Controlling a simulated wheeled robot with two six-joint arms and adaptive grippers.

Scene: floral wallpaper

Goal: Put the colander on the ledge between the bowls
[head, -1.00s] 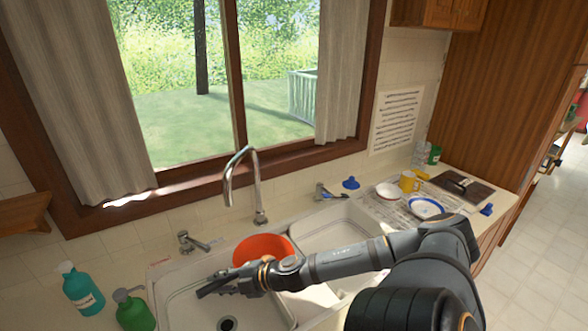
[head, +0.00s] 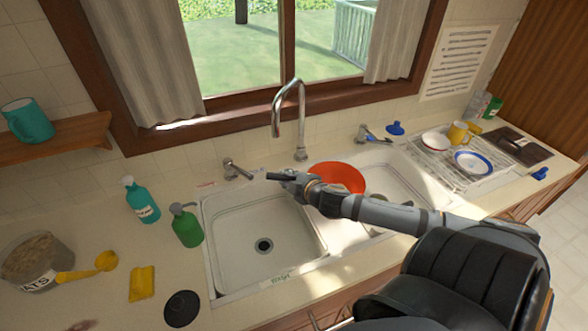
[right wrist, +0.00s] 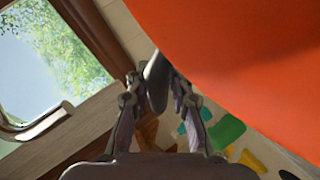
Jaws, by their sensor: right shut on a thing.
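The orange colander (head: 340,175) is at the back of the double sink, near the faucet and partly behind my right gripper. My right gripper (head: 282,177) reaches in from the right over the sink and is shut. In the right wrist view, the colander (right wrist: 245,55) fills the upper right, close to the gripper (right wrist: 160,82); the exact grip point is unclear. The sink's left bowl (head: 255,215) is empty, with its drain showing. The right bowl (head: 388,185) is partly covered by my arm. The ledge (head: 323,232) between the bowls is partly hidden. My left gripper is not in view.
The faucet (head: 300,115) rises behind the colander. A green soap bottle (head: 187,226) and teal bottle (head: 142,200) stand left of the sink. A drying rack (head: 440,160) with dishes is at the right. A yellow sponge (head: 142,284) lies at the front left.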

